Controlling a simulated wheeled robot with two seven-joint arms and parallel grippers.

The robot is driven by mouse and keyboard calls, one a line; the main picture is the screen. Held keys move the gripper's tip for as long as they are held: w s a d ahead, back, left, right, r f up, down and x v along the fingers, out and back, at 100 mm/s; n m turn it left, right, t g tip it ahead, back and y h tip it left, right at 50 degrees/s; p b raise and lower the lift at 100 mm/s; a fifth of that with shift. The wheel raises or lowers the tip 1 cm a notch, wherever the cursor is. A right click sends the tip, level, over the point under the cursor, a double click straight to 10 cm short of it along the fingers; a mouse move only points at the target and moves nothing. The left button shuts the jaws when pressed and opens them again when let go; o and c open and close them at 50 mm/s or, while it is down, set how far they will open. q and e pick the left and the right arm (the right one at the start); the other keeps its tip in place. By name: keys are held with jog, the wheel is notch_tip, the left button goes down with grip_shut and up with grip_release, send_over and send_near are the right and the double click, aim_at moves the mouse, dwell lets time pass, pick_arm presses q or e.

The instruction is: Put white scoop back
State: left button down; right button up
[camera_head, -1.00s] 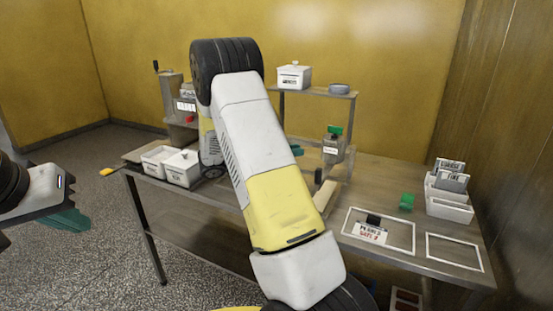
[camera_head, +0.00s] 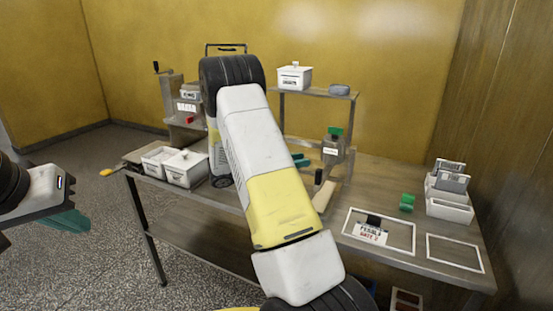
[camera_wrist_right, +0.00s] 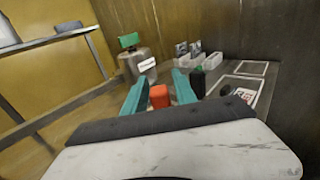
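I cannot make out a white scoop for certain in either view. My right arm crosses the middle of the head view and hides much of the table; only teal fingertips (camera_head: 301,160) show past its right edge. In the right wrist view my right gripper (camera_wrist_right: 159,90) has its two teal fingers apart. A red block (camera_wrist_right: 159,97) shows between them, with gaps beside it; I cannot tell its depth. My left gripper (camera_head: 68,219) is at the left edge of the head view, off the table, its fingers seen from the side.
White bins (camera_head: 157,163) stand at the table's left end. Tagged white bins (camera_head: 450,207) stand at the right, near a green block (camera_head: 407,202) and white outlined frames (camera_head: 454,252). A raised shelf (camera_head: 311,93) holds a lidded white box (camera_head: 294,76). A green-topped container (camera_head: 334,148) stands below.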

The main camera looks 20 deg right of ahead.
jog(key=shift+o, duration=0.3)
jog(key=a, duration=1.2)
jog(key=s+r+m+g+y, duration=0.1)
jog(key=s+r+m+y, duration=0.3)
jog(key=s+m+y, duration=0.55)
jog(key=s+a+r+m+t+y, duration=0.3)
jog(key=s+a+r+t+y, duration=0.1)
jog(key=s+a+y, duration=0.1)
jog(key=s+a+r+m+t+y, duration=0.4)
jog(key=s+a, duration=0.3)
jog(key=s, duration=0.2)
jog(key=shift+s+a+y, duration=0.15)
jog(key=shift+s+y, duration=0.2)
jog(key=shift+y, duration=0.4)
